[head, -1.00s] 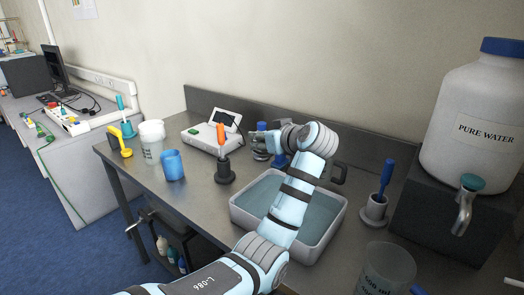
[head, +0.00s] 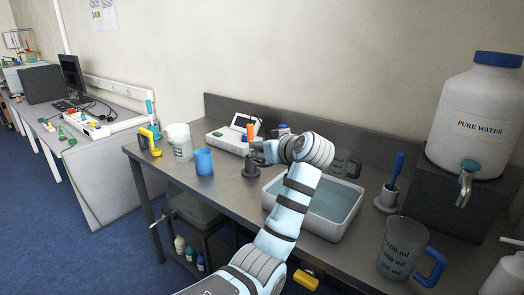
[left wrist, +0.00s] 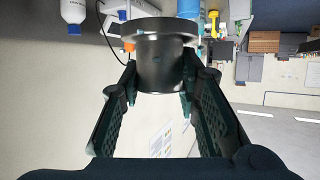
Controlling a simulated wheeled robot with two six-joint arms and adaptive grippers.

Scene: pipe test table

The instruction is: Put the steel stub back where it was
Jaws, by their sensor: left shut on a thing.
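In the left wrist view my left gripper (left wrist: 160,95) is shut on the steel stub (left wrist: 160,66), a dark grey cylinder with a wider flange. The stub sits between both fingers. My right gripper is not in view.
A white tub of water (head: 335,231) stands right of the holder. A blue cup (head: 204,161), a white jug (head: 180,141) and a white instrument (head: 229,140) stand left and behind. A measuring jug (head: 397,250) and a blue-handled brush holder (head: 388,199) are at the right.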

